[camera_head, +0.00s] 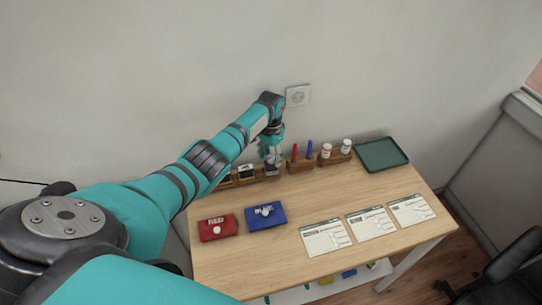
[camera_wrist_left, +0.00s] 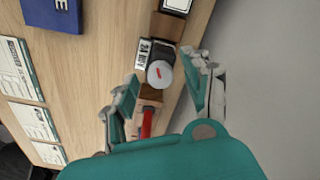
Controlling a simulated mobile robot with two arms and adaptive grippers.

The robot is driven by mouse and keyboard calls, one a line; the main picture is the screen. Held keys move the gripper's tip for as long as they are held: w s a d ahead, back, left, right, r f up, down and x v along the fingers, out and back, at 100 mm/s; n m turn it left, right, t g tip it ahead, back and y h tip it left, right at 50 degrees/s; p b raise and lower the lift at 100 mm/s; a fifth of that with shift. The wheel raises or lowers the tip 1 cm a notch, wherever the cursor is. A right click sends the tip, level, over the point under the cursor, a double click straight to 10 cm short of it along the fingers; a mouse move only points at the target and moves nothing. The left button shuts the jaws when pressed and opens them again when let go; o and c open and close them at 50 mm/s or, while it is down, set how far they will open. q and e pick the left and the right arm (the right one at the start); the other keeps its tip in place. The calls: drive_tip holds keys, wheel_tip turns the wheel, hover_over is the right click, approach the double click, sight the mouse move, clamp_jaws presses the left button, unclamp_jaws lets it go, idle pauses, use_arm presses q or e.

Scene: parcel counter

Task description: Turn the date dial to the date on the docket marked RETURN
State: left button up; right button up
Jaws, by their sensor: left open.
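My left gripper (camera_head: 271,157) is over the back edge of the table, among the wooden holders. In the left wrist view the left gripper (camera_wrist_left: 163,84) is open, its fingers on either side of a round pale dial (camera_wrist_left: 160,74) with a red mark. The dial sits by a dark block with a white date label (camera_wrist_left: 146,52); it seems to read 24 NOV, but the text is small. I cannot tell whether the fingers touch the dial. Three printed dockets, left (camera_head: 325,238), middle (camera_head: 370,224) and right (camera_head: 411,210), lie on the table; their headings are too small to read.
A red pad (camera_head: 217,228) and a blue pad (camera_head: 265,217) lie at the table's left. Red and blue sticks (camera_head: 309,147) and white bottles (camera_head: 346,146) stand in holders beside my gripper. A green tray (camera_head: 381,154) is at the back right. The table's middle is clear.

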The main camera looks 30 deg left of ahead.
sight(271, 158)
use_arm(q)
wheel_tip(271, 158, up, 12)
idle(0.4)
drive_tip(key=shift+f, duration=0.2)
